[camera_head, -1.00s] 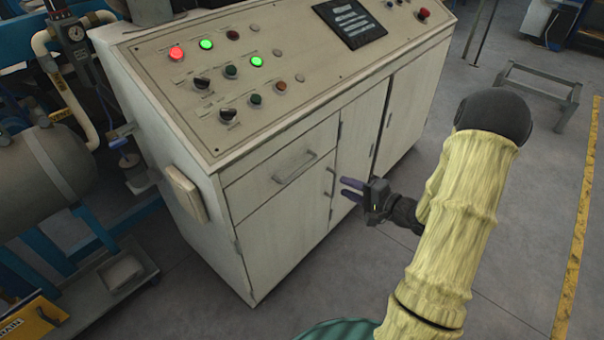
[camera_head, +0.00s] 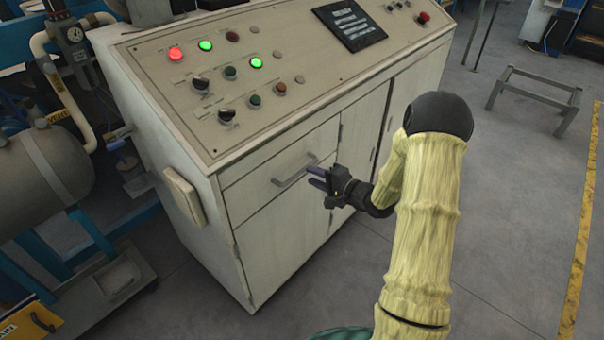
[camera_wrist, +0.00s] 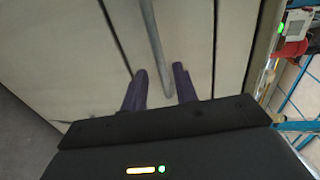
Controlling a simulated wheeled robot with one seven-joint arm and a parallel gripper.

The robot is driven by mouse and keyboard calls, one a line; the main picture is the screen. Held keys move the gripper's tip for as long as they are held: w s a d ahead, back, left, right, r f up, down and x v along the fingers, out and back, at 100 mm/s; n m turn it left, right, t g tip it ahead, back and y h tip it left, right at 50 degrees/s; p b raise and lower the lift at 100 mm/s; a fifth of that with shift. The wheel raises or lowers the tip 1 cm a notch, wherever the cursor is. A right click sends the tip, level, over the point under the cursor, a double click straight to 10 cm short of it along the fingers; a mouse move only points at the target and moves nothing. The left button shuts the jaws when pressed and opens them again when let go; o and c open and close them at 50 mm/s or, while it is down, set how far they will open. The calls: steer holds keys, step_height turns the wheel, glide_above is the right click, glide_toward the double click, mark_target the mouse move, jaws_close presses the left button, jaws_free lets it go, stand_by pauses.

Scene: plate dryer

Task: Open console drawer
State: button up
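The console drawer (camera_head: 262,190) is the shallow front panel below the sloped control panel, and it sits shut, flush with the cabinet. Its bar handle (camera_head: 294,170) stands out from the front. My gripper (camera_head: 311,178) is open and empty, close to the right end of the handle. In the wrist view, the two dark purple fingers (camera_wrist: 160,80) are spread, and the drawer handle (camera_wrist: 153,38) runs lengthwise in line with the gap between them. I cannot tell whether the fingertips reach past the bar; no grip on it shows.
The console (camera_head: 170,70) carries lit buttons, knobs and a dark screen. A door (camera_head: 285,240) lies under the drawer, with other doors to the right. A grey tank (camera_head: 40,165) stands at left. The floor (camera_head: 480,260) right of my arm is clear, with a low metal frame (camera_head: 535,90) beyond.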

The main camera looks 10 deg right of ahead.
mark_target(303, 172)
steer(key=x, duration=0.5)
steer(key=shift+w+a+f+b, duration=0.1)
steer(key=shift+w+a+b, duration=0.05)
steer(key=shift+w+b, duration=0.2)
steer(key=shift+s, duration=0.1)
jaws_close()
